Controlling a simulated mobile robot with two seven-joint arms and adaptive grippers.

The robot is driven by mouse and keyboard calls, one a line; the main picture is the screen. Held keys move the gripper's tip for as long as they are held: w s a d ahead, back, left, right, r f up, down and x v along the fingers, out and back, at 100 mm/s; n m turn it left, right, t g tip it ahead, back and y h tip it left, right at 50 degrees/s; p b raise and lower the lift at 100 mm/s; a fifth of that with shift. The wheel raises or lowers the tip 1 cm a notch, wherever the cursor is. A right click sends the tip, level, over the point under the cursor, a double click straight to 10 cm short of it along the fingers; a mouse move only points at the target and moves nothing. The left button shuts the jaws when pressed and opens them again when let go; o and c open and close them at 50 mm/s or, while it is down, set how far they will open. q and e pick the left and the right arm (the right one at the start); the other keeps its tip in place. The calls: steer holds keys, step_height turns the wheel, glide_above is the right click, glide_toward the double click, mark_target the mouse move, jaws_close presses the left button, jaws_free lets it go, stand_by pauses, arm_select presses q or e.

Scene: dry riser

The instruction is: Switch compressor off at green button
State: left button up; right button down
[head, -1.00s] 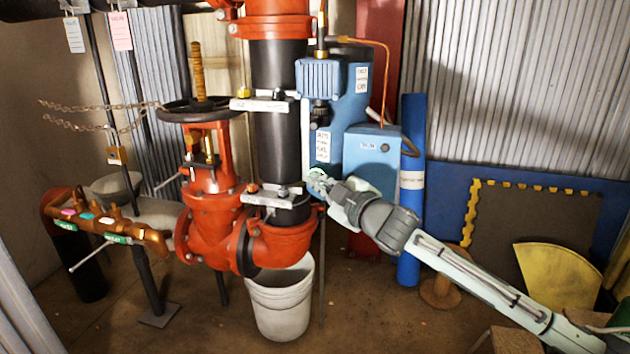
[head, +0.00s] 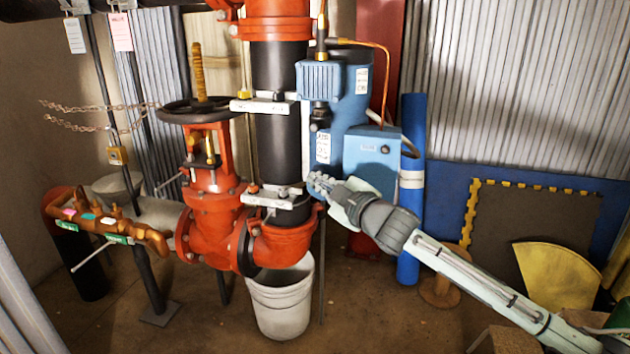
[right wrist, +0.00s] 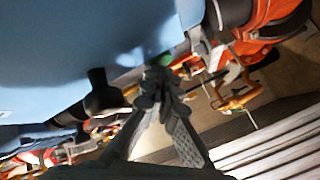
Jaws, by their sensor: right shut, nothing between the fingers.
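The blue compressor (head: 352,110) stands behind the black and red riser pipe, with a blue box (head: 368,150) on its right side. My right gripper (head: 316,180) comes in from the lower right, and its fingertips are at the compressor's lower left edge, beside the pipe. In the right wrist view the fingers (right wrist: 157,84) are shut with nothing between them. A small green patch, seemingly the green button (right wrist: 163,60), shows just beyond the fingertips, partly hidden by them. I cannot tell whether they touch it. In the head view the button is hidden. My left gripper is out of view.
The riser's lower pipe clamp (head: 278,199) is close to the left of my right fingertips. A red valve (head: 210,190) stands further left. A white bucket (head: 281,300) is below, and a blue roll (head: 411,190) stands behind my right forearm.

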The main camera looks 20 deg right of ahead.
steer(key=shift+s, duration=0.15)
steer(key=s+a+p, duration=0.1)
steer(key=s+a, duration=0.2)
steer(key=s, duration=0.2)
steer(key=shift+a, duration=0.25)
